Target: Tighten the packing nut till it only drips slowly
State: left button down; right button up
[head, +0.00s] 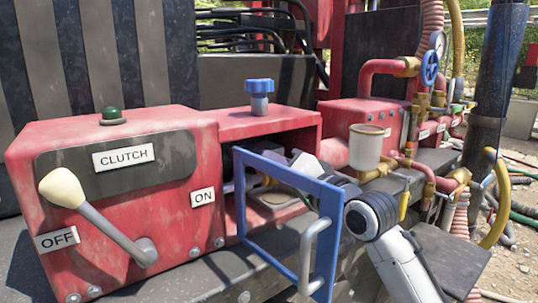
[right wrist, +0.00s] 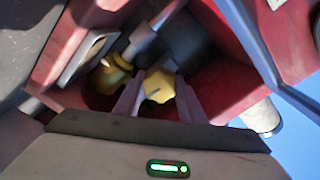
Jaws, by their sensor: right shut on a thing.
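The packing nut (right wrist: 158,84) is a yellow brass piece, seen in the right wrist view inside the red housing (head: 262,119). My right gripper (right wrist: 157,98) is shut on it, one finger on each side. In the head view my right arm reaches past the open blue-framed door into the housing, and the arm and frame partly hide the gripper. A grey shaft (right wrist: 141,38) and another brass part (right wrist: 112,76) show beside the nut in the right wrist view. No drip can be made out. My left gripper is not in view.
The blue door frame (head: 238,200) with its grey handle (head: 309,254) stands open close to my right arm. A red clutch box (head: 185,235) with a cream-knobbed lever (head: 62,188) is at the left. A white cup (head: 366,148), pipes and a blue valve wheel (head: 429,68) crowd the right.

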jog(key=shift+m, duration=0.3)
jog(key=o, duration=1)
jog(key=shift+o, duration=0.2)
jog(key=b+v, duration=0.1)
jog(key=v, duration=0.9)
jog(key=shift+s, duration=0.15)
jog(key=shift+d, duration=0.1)
